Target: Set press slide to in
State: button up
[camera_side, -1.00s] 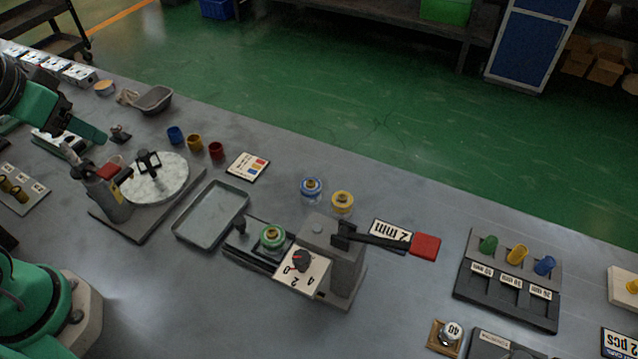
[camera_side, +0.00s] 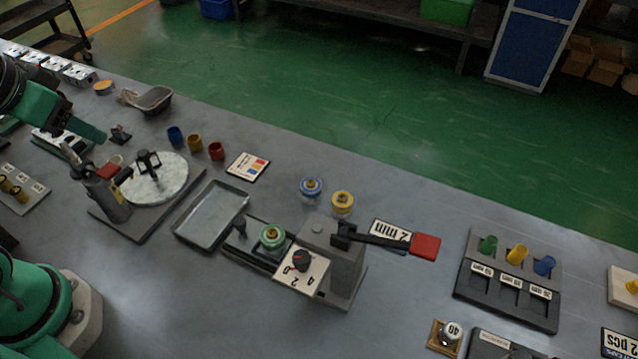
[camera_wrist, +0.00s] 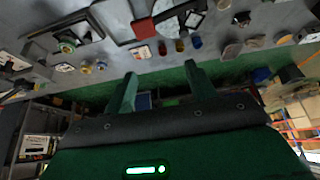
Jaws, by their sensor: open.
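The press is a grey block (camera_side: 336,259) with a lever ending in a red handle (camera_side: 425,246) and a dial plate (camera_side: 301,271) on its front. The dark press slide (camera_side: 246,248) extends to the left of the block, outside it. A green round part (camera_side: 272,236) sits on the slide, clear of the block. The green part also shows at the upper left of the wrist view (camera_wrist: 67,46). My gripper (camera_wrist: 160,88) is open, with its two green fingers apart and nothing between them. In the side view it is at the upper left, far from the press.
A grey tray (camera_side: 207,242) lies left of the slide. A turntable fixture (camera_side: 158,178) stands further left. Blue (camera_side: 311,188) and yellow (camera_side: 342,202) round parts stand behind the press. A rack with coloured pegs (camera_side: 508,307) is at the right. The table in front of the press is clear.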

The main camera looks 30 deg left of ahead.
jog(key=shift+c, duration=1.1)
jog(key=shift+w+d+f, duration=0.15)
jog(key=shift+w+d, duration=0.45)
jog(key=w+d+f+n+g, duration=0.25)
jog(key=w+d+f, duration=0.2)
jog(key=d, duration=0.35)
jog(key=n+g, duration=0.2)
jog(key=g, duration=0.1)
send_over(239, 220)
notch_tip(239, 220, down, 7)
jog(key=shift+r, duration=0.1)
jog(key=shift+f, duration=3.95)
jog(key=shift+c, duration=0.4)
